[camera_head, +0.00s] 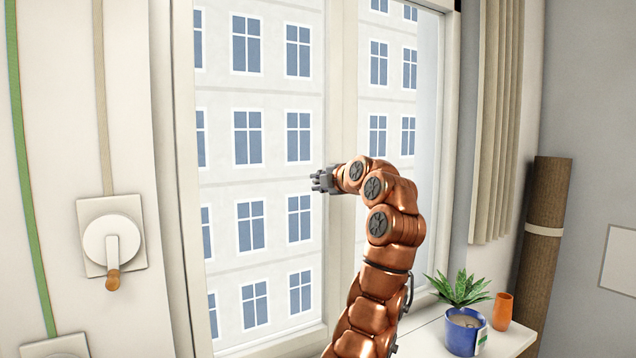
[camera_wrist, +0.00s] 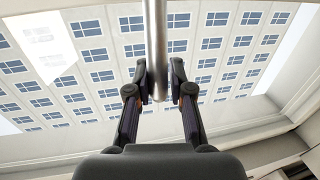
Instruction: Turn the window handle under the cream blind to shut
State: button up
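A grey metal window handle (camera_wrist: 157,60) shows in the wrist view as a smooth bar running down from the top edge, with its free end between my fingers. My gripper (camera_wrist: 158,77) has one finger on each side of the bar. The fingers are close together and look shut on it. In the head view my gripper (camera_head: 320,181) is at the window's middle post (camera_head: 340,75), and the handle itself is hidden or too small to make out. Cream vertical blind slats (camera_head: 497,110) hang right of the window.
A crank plate (camera_head: 112,235) with a beige strap is on the left wall. A blue plant pot (camera_head: 465,331) and an orange cup (camera_head: 502,311) stand on the sill at lower right. A brown roll (camera_head: 545,235) leans behind them.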

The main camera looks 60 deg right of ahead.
jog(key=o, duration=0.4)
jog(key=v, duration=1.2)
dwell(0.7)
